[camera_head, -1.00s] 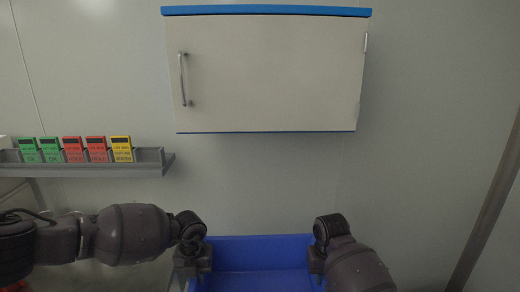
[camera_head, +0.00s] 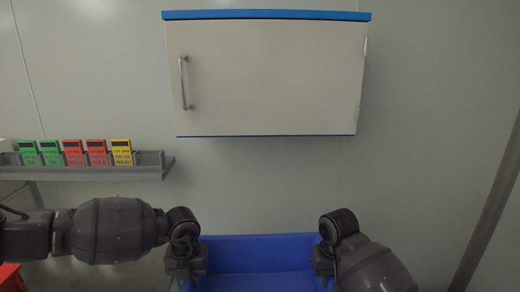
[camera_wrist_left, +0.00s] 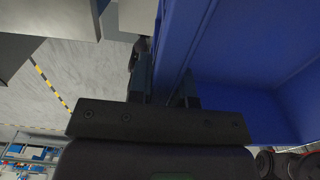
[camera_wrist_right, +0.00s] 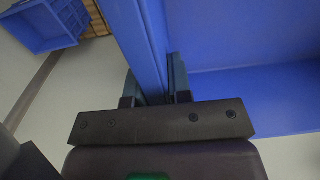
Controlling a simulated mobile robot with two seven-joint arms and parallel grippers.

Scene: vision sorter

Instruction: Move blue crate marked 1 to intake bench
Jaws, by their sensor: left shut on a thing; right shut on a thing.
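A blue crate (camera_head: 262,245) is at the bottom middle of the head view, held between my two arms. Its near part is cut off by the picture edge, and no marking on it shows. My left gripper (camera_wrist_left: 165,85) is shut on the crate's wall (camera_wrist_left: 178,40), one finger on each side of it. My right gripper (camera_wrist_right: 158,85) is shut on the opposite wall (camera_wrist_right: 140,40) in the same way. The part of the crate's inside that shows looks empty. The intake bench cannot be made out for certain.
A white wall cabinet (camera_head: 265,80) with blue trim hangs ahead. A grey rail (camera_head: 100,172) at the left holds several green, red and yellow cards (camera_head: 73,153). Another blue crate (camera_wrist_right: 48,22) lies beyond in the right wrist view. A slanted dark post (camera_head: 490,215) stands at the right.

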